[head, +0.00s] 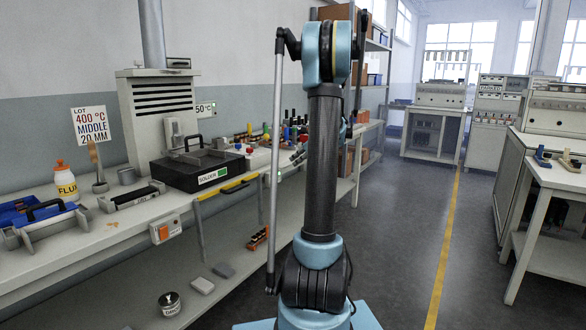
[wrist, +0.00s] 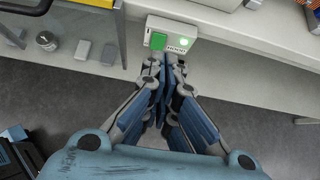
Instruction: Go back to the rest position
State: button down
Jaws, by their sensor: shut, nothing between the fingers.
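My gripper (wrist: 164,68) shows in the wrist view, with its blue-padded fingers drawn together and nothing between them. The fingertips are just in front of a small pale box (wrist: 172,32) with a green button and a lit green lamp, fixed at the bench's front edge. I cannot tell whether the tips touch it. In the head view my arm stands upright in the middle, and my gripper is hidden there.
The long bench (head: 95,235) runs along the left wall, with a black solder unit (head: 200,168), a flux bottle (head: 65,182) and a blue tray (head: 40,213). A lower shelf (head: 150,290) holds a small jar (head: 169,303). The grey floor (head: 400,220) to the right is clear.

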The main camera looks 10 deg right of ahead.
jog(key=shift+r, duration=0.15)
jog(key=s+a+n+g+h, duration=0.1)
jog(key=s+a+n, duration=0.35)
jog(key=s, duration=0.45)
jog(key=s+a+f+n+g+h, duration=0.1)
jog(key=s+a+n, duration=0.35)
jog(key=s, duration=0.35)
jog(key=s+a+n+g+h, duration=0.1)
jog(key=s+a+n, duration=0.35)
jog(key=s, duration=0.45)
jog(key=s+f+n+h, duration=0.1)
jog(key=s+f+n, duration=0.3)
jog(key=s, duration=0.3)
jog(key=s+f+n+g+h, duration=0.1)
jog(key=s+f+n, duration=0.3)
jog(key=s, duration=0.4)
jog(key=s+f+n+g+h, duration=0.1)
jog(key=s+f+n, duration=0.3)
jog(key=s+n, duration=0.2)
jog(key=shift+s+d+f+h, duration=0.2)
jog(key=shift+s+d+h, duration=0.15)
jog(key=shift+s, duration=0.5)
